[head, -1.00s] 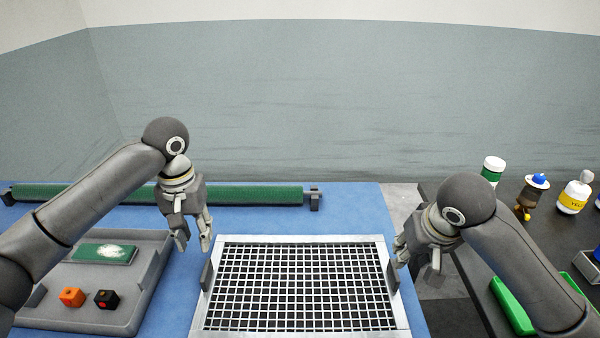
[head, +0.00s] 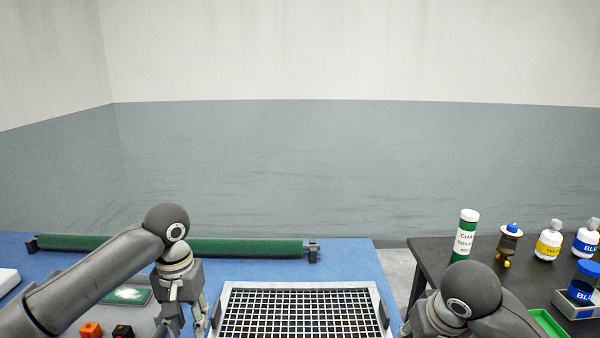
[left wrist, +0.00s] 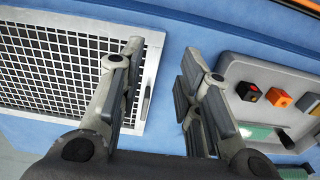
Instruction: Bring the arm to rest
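My left gripper (head: 187,318) hangs downward over the blue table, between the grey tray and the metal grid. In the left wrist view its two fingers (left wrist: 158,85) are apart with nothing between them, so it is open and empty. My right gripper (head: 418,330) is at the bottom of the head view, right of the grid. Its fingers are mostly cut off by the frame's lower edge.
A framed metal grid (head: 302,288) lies on the blue table (head: 345,255). Left is a grey tray (left wrist: 232,68) with a black block (head: 122,331) and an orange block (head: 91,330). A green roller (head: 250,247) lies behind. Several bottles stand on the dark right table (head: 440,260).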

